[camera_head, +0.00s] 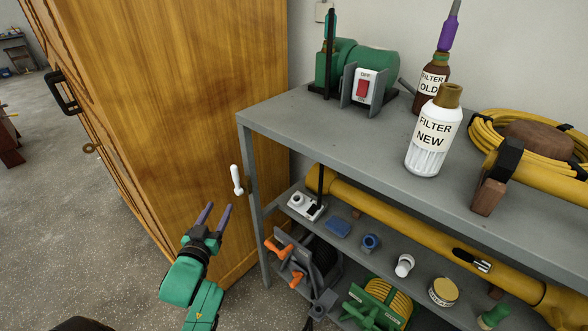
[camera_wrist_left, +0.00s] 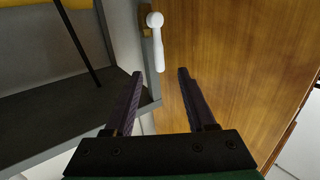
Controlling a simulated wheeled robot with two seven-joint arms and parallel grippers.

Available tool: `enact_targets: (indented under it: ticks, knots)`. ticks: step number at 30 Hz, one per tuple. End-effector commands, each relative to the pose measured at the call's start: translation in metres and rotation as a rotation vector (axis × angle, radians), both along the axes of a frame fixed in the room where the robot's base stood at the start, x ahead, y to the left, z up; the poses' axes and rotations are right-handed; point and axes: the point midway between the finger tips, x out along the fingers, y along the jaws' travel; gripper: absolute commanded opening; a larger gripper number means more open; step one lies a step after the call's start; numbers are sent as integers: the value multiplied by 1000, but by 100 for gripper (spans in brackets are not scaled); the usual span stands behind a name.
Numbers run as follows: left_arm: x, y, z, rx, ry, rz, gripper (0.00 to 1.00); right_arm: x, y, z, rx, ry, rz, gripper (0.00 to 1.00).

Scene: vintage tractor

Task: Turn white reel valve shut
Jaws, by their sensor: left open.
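A white valve lever (camera_head: 237,180) is on a small brass-coloured mount at the left end of the grey shelf unit, beside the wooden cabinet. It hangs nearly straight down, its rounded end at the top. In the left wrist view the white lever (camera_wrist_left: 157,42) shows ahead, its lower end close to the line between the fingertips. My left gripper (camera_head: 216,210) is open and empty, below and left of the lever in the head view, and apart from it. Its two dark purple fingers (camera_wrist_left: 160,74) point toward the lever. My right gripper is not in view.
The wooden cabinet (camera_head: 200,70) stands close on the left. The grey shelf unit's top (camera_head: 330,125) holds a green machine (camera_head: 365,60), filter bottles and a yellow hose coil. A green reel (camera_head: 380,300) sits low down. Speckled floor is free at the left.

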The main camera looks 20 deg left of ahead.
Motion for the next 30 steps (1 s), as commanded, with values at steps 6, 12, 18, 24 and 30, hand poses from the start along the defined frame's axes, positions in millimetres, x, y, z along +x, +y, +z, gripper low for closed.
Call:
enact_targets:
  ticks: [6,12,18,24,30]
  knots:
    - [12,9,22,16,-48,8,56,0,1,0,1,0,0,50]
    - [61,23,23,15,-48,8,56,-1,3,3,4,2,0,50]
    - [110,38,21,15,-45,9,56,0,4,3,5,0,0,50]
    - [135,46,20,14,-43,8,56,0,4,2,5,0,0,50]
    - [137,46,19,14,-42,8,56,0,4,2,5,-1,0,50]
